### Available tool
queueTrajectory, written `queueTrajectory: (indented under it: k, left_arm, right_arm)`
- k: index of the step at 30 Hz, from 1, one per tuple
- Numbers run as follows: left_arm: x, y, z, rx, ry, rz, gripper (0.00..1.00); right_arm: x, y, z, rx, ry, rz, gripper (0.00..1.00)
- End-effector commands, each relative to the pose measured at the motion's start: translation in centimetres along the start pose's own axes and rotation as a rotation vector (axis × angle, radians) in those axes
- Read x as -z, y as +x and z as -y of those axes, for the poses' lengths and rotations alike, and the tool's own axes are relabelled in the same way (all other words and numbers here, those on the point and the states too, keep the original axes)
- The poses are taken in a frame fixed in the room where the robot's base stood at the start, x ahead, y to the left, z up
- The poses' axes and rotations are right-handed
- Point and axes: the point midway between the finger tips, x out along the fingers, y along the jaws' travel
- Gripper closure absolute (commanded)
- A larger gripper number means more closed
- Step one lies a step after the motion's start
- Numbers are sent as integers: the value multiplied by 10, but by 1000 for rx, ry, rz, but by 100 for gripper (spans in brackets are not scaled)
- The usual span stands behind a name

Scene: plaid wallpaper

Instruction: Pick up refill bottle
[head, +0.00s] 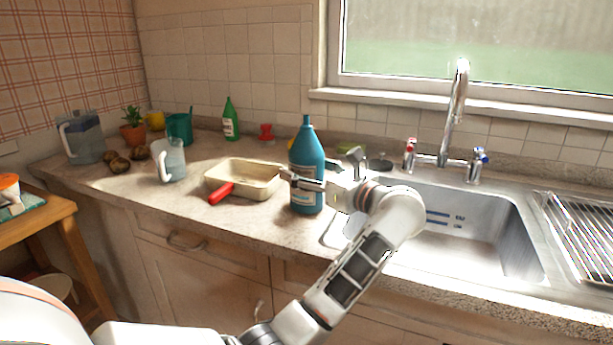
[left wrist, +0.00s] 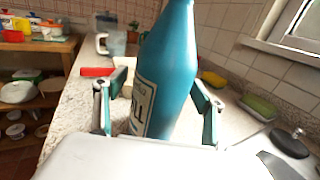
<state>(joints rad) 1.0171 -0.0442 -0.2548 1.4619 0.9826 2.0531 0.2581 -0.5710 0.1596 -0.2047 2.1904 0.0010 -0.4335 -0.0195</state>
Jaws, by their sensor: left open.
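The refill bottle (head: 307,152) is tall and blue-teal with a pale label, and it stands upright on the counter left of the sink. My left gripper (head: 305,184) is at its lower half in the head view. In the left wrist view the bottle (left wrist: 167,75) stands between the two fingers of the left gripper (left wrist: 160,90), which are spread apart. The fingers look open around it; whether either one touches it I cannot tell. My right gripper is not in view.
A beige dish (head: 243,178) and a red-handled tool (head: 221,193) lie left of the bottle. A clear jug (head: 168,160) and a green bottle (head: 230,120) stand farther left. The sink (head: 470,225) with its tap (head: 456,110) is on the right.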

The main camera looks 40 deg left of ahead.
Motion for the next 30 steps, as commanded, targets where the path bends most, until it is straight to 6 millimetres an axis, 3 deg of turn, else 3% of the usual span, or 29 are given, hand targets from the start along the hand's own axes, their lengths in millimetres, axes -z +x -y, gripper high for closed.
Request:
queueTrajectory:
  k: [3,5,9,10,22,30]
  left_arm:
    - [0,0,0,0,0,0,30]
    - [0,0,0,0,0,0,43]
    - [0,0,0,0,0,0,79]
    - [0,0,0,0,0,0,82]
    - [-7,0,0,0,-2,2,82]
    - [-44,-1,-1,0,-9,2,82]
  right_arm:
    - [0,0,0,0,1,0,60]
    - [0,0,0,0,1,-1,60]
    - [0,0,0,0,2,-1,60]
    - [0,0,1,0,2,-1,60]
    - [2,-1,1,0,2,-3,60]
    - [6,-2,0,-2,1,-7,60]
